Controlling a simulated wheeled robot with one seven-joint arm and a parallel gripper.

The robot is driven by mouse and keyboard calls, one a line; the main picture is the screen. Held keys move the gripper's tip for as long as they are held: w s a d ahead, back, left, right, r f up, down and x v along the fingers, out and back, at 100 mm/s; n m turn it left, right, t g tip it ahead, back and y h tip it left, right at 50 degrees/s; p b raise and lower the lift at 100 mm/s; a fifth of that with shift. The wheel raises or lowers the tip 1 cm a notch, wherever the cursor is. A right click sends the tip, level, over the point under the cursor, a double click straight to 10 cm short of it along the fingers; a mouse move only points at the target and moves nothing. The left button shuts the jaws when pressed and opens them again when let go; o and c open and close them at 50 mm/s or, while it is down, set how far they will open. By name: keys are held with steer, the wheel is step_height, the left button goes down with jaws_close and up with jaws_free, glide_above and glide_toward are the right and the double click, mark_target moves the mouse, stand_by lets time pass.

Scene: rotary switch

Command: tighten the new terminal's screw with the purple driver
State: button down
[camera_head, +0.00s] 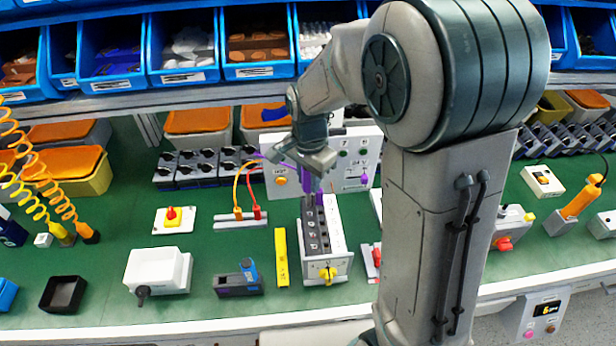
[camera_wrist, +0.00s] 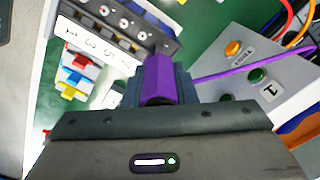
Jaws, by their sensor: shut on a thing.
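My gripper (camera_head: 313,178) is shut on the purple driver (camera_wrist: 158,78), whose purple handle shows between the jaws in the wrist view. In the head view the driver (camera_head: 307,186) points down over the far end of the rotary switch (camera_head: 340,240). The switch is a long white-sided block with a dark row of terminals (camera_head: 314,235) and a yellow knob at its front. Its numbered side and round terminal screws (camera_wrist: 125,22) show at the upper left of the wrist view. The driver's tip and the screw beneath it are hidden, so contact cannot be told.
A white panel box (camera_head: 283,181) with coloured buttons stands behind the switch. A purple wire (camera_wrist: 240,72) runs past the driver near it. A yellow bar (camera_head: 281,257) and a dark blue device (camera_head: 238,283) lie left of the switch. Green table lies bare between them.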

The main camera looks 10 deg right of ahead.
steer(key=shift+m, duration=1)
steer(key=shift+m, duration=1.2)
steer(key=shift+r+p, duration=2.5)
steer(key=shift+r, duration=0.5)
